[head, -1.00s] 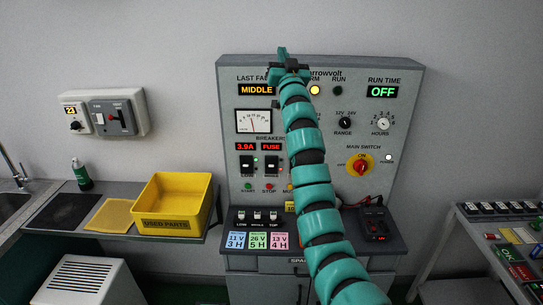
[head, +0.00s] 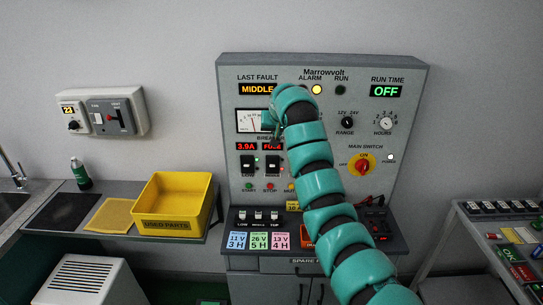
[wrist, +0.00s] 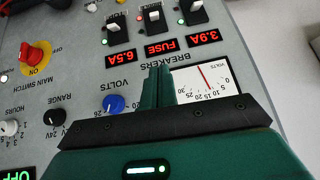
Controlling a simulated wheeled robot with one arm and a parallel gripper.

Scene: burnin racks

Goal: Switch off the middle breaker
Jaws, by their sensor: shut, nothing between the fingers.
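In the wrist view, which is upside down, the middle breaker (wrist: 155,17) has a white lever and stands between two like breakers. My gripper (head: 268,121) is in front of the panel by the volt meter, above the breakers. In the wrist view the green fingers of my gripper (wrist: 157,84) are together and empty, overlapping the edge of the meter. They are apart from the middle breaker.
The left breaker (head: 247,166) is below the 3.9A display; the right breaker (wrist: 117,29) is below the 6.5A one. A blue knob (wrist: 113,104) and the red main switch (head: 362,165) are nearby. A yellow bin (head: 203,215) stands on the left counter.

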